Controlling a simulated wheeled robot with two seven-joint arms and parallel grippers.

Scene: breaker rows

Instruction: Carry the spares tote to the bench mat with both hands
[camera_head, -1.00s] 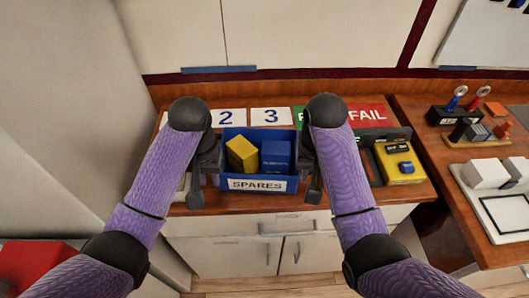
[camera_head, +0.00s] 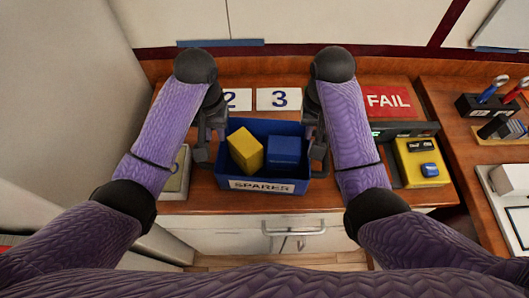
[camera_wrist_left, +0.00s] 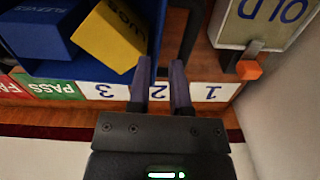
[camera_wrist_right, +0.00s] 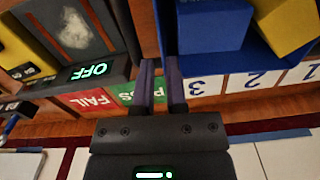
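The blue spares tote (camera_head: 228,170), labelled SPARES, stands on the wooden counter. It holds a yellow block (camera_head: 245,150) and a blue block (camera_head: 284,151). My left gripper (camera_head: 206,150) is at the tote's left side and my right gripper (camera_head: 317,152) at its right side. In the left wrist view, my left fingers (camera_wrist_left: 160,65) are close to the tote's wall with a gap between them. In the right wrist view, my right fingers (camera_wrist_right: 160,65) are by the opposite wall with a narrower gap. Neither view clearly shows anything clamped. The bench mat cannot be identified for sure.
Number cards (camera_head: 279,99) and a red FAIL card (camera_head: 387,100) lie behind the tote. A yellow device (camera_head: 421,162) is to its right. A separate right-hand bench (camera_head: 470,165) carries a tool holder (camera_head: 487,105) and a white board (camera_head: 515,205).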

